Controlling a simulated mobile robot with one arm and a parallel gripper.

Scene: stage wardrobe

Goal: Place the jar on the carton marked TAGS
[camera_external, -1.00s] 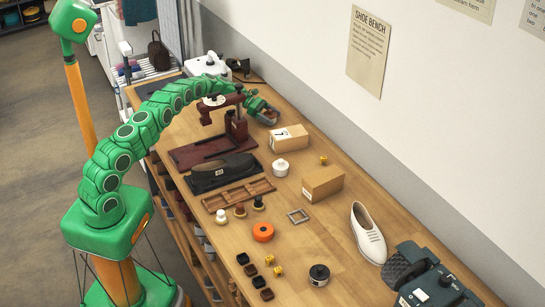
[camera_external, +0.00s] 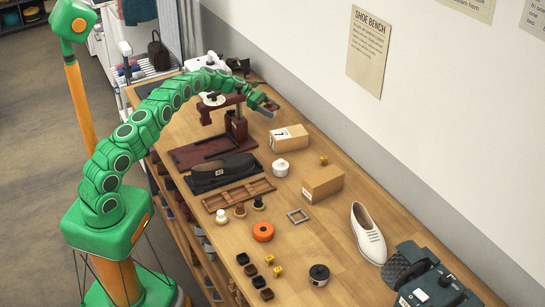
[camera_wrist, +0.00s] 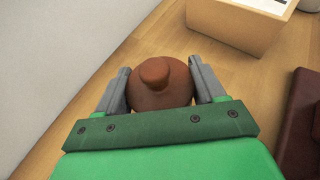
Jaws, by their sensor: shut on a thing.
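My gripper (camera_external: 266,107) is at the far end of the bench, raised above its top. In the wrist view its grey fingers (camera_wrist: 163,88) are shut on a brown round jar (camera_wrist: 155,88) with a knob on top. In the outside view the brown jar (camera_external: 270,104) is small and partly hidden by the fingers. A carton (camera_external: 289,139) with a white label lies nearer the camera than the gripper; a carton also shows at the top of the wrist view (camera_wrist: 235,28). A second carton (camera_external: 323,183) lies further forward. I cannot read TAGS on either.
A white lidded pot (camera_external: 281,168) stands between the cartons. A dark red press (camera_external: 236,125) stands left of the gripper. A yellow piece (camera_external: 323,160), a metal square frame (camera_external: 299,216) and a white shoe (camera_external: 368,233) lie on the bench. The wall runs along the right.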

